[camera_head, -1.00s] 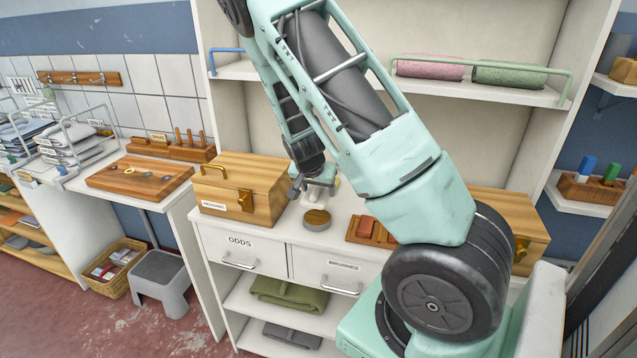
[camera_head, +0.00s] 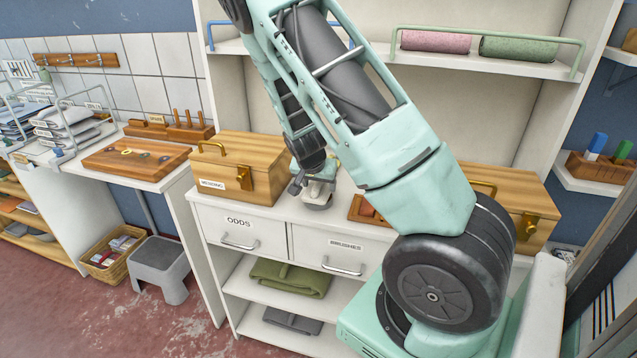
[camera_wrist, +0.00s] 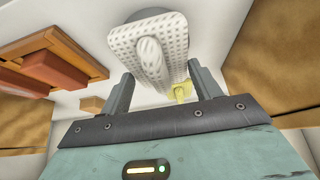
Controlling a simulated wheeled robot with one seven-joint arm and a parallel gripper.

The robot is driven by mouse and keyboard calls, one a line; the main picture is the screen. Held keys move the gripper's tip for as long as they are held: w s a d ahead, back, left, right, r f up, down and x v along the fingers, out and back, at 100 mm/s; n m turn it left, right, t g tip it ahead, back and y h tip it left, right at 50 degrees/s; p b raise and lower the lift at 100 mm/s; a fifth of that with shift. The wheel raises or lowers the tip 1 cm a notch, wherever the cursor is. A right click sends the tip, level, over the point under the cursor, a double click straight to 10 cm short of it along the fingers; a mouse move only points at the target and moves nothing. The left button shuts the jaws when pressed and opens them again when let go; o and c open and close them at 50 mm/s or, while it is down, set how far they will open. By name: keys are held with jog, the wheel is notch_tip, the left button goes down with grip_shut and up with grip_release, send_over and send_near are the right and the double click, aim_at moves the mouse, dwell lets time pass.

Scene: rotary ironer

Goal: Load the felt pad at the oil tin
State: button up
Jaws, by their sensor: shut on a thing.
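My gripper (camera_head: 316,186) is low over the white counter, just right of the left wooden box. In the wrist view, my gripper (camera_wrist: 160,72) has its two fingers either side of the white, dotted felt pad (camera_wrist: 178,35), gripping it by its rounded handle. The oil tin (camera_head: 317,206) shows as a grey round edge directly under my gripper in the head view. The pad and gripper cover its top, and I cannot tell whether pad and tin touch. A small yellow piece (camera_wrist: 181,92) shows below the pad in the wrist view.
A wooden box labelled "MENDING" (camera_head: 240,168) stands close left. A wooden tray with reddish blocks (camera_head: 366,210) is close right, partly behind my arm; another wooden box (camera_head: 530,210) stands farther right. A shelf with pink and green rolls (camera_head: 470,62) is above. The counter's front strip is clear.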

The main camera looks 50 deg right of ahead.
jog(key=shift+f+b, duration=0.4)
jog(key=shift+f, duration=0.15)
dwell(1.7)
jog(key=shift+r+p, duration=2.8)
jog(key=shift+r, duration=0.75)
